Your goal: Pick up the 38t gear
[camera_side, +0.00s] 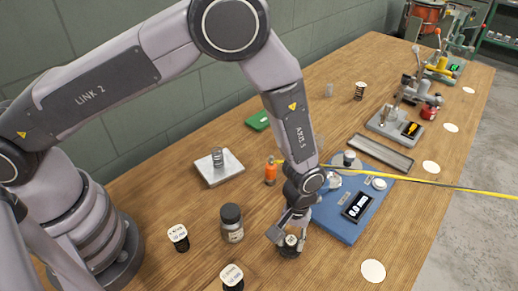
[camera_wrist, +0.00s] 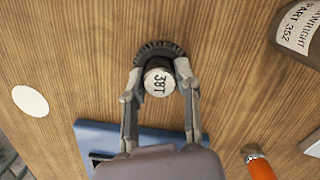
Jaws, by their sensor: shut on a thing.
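The 38t gear (camera_wrist: 145,51) is a dark toothed disc with a pale round hub cap marked "38T" in the wrist view. My gripper (camera_wrist: 159,76) has its two fingers on either side of the capped hub and is shut on it. In the side view, my gripper (camera_side: 291,232) points down at the gear (camera_side: 288,251), which is at or just above the wooden table. I cannot tell whether the gear touches the table.
A blue board (camera_side: 340,229) with a display lies right of my gripper. A dark-capped jar (camera_side: 232,226) stands to the left, with two labelled pieces (camera_side: 178,234) (camera_side: 232,276) nearby. An orange-handled tool (camera_side: 271,172) stands behind. A yellow strip (camera_side: 430,181) crosses at right.

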